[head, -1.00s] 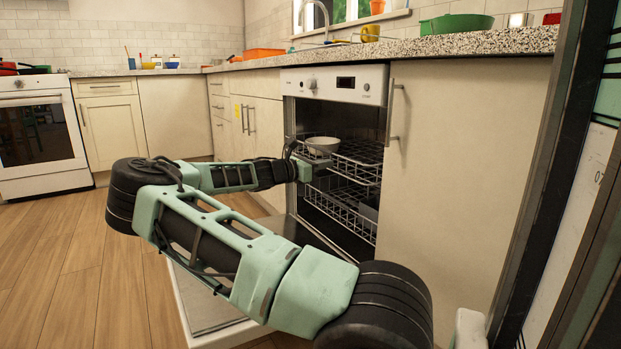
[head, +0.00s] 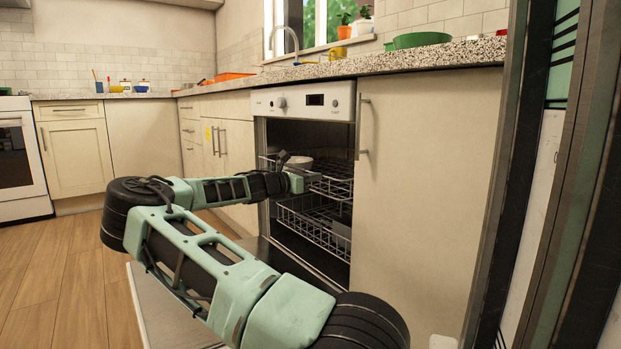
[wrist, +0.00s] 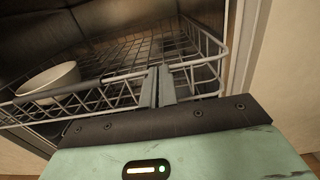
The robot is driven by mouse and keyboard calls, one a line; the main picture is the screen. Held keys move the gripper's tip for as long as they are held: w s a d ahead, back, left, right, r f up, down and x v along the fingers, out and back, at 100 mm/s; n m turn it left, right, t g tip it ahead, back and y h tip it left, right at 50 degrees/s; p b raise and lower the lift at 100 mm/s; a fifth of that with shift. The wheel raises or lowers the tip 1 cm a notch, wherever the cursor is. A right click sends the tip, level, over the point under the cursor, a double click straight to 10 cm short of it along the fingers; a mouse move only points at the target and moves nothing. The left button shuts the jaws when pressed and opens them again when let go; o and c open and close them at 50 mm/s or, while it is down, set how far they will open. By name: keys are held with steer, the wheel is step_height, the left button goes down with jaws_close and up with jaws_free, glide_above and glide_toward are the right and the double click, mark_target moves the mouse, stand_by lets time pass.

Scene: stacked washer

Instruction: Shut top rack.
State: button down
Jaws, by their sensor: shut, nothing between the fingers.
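The dishwasher (head: 303,101) stands under the counter with its door (head: 160,305) folded down. Its wire top rack (head: 338,188) is partly out of the opening and carries a white bowl (head: 298,163). In the wrist view the rack's front rail (wrist: 100,98) crosses the picture, with the bowl (wrist: 48,82) at the left. My gripper (head: 312,178) is at the rack's front, partly hiding it. In the wrist view its shut fingertips (wrist: 158,86) overlap the front rail, right of the bowl, with nothing held. I cannot tell whether they touch the wire.
The lower rack (head: 315,225) sits below the top rack. A cabinet door (head: 430,190) with a vertical handle flanks the opening on the right. A dark-framed tall unit (head: 530,170) stands close at the right. Wooden floor (head: 65,275) is open at the left.

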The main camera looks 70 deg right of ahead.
steer(key=p+x, duration=0.4)
steer(key=x, duration=0.4)
steer(key=shift+d+r+p, duration=0.1)
steer(key=shift+r+p, duration=0.05)
steer(key=shift+p, duration=0.15)
steer(key=shift+s+d, duration=0.15)
